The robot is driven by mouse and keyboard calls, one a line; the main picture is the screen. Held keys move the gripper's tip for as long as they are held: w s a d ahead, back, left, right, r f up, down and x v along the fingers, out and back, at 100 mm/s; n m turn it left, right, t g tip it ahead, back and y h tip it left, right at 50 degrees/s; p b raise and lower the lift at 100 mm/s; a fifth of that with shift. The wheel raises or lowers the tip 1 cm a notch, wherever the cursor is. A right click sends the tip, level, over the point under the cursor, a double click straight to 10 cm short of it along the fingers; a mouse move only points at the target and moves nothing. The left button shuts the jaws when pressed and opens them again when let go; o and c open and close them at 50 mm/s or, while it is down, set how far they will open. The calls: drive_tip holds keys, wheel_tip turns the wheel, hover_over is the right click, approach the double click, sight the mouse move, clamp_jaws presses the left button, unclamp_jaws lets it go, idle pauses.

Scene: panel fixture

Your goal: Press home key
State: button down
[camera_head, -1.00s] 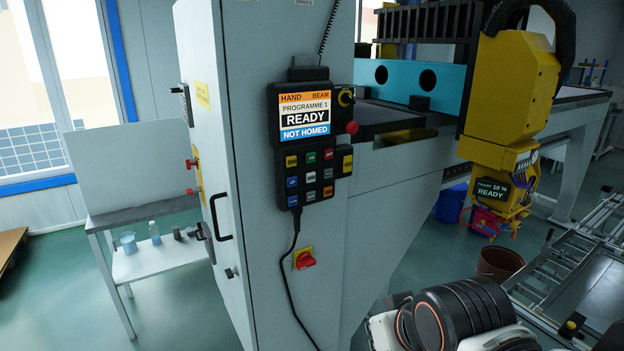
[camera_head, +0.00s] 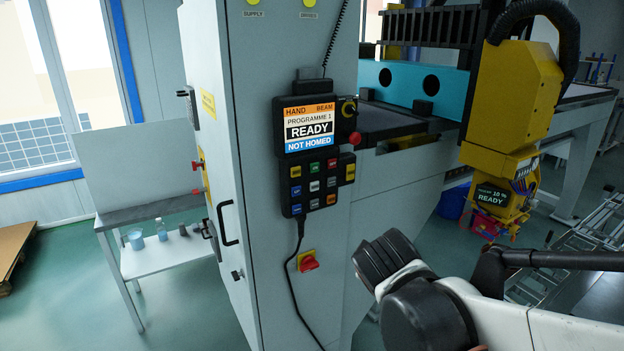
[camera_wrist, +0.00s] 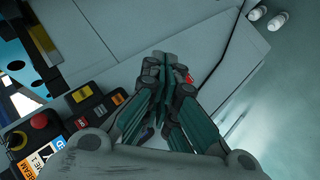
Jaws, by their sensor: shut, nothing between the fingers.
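The black hand pendant (camera_head: 310,177) hangs on the grey cabinet. Its screen (camera_head: 308,128) reads HAND, BEAM, PROGRAMME 1, READY, NOT HOMED. Below the screen is a keypad (camera_head: 314,187) with several coloured keys; their labels are too small to read, so I cannot tell which is the home key. In the wrist view the pendant (camera_wrist: 70,116) lies at the lower left, with much of its keypad hidden behind my gripper. My gripper (camera_wrist: 160,72) is shut and empty, over the cabinet face; I see no contact with any key. My gripper is not clearly visible in the head view.
A red knob (camera_head: 355,138) and a yellow-ringed switch (camera_head: 348,108) sit at the pendant's right side. A red rotary switch (camera_head: 308,261) on a yellow plate is below it. A dark cable hangs from the pendant. The yellow machine head (camera_head: 515,90) stands at right.

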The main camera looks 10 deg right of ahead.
sight(315, 186)
drive_tip(key=w+a+r+n+t+h+p, duration=0.1)
drive_tip(key=w+r+n+t+p, duration=0.1)
drive_tip(key=w+n, duration=0.3)
drive_tip(key=w+a+r+n+t+h+p, duration=0.1)
drive_tip(key=w+a+r+n+t+p, duration=0.1)
drive_tip(key=w+n+p, duration=0.3)
drive_tip(key=shift+w+r+n+t+h, duration=0.35)
drive_tip(key=shift+w+r+n, duration=0.4)
drive_tip(key=shift+w, duration=1.6)
drive_tip(key=shift+f, duration=0.1)
drive_tip(key=shift+w+a, duration=0.45)
drive_tip(key=shift+w, duration=0.95)
drive_tip(key=shift+w+a, duration=0.45)
drive_tip(key=shift+w, duration=0.9)
drive_tip(key=shift+w+a, duration=0.45)
drive_tip(key=shift+w, duration=0.95)
drive_tip(key=shift+w, duration=0.15)
drive_tip(key=shift+w+a, duration=0.15)
drive_tip(key=shift+w, duration=0.1)
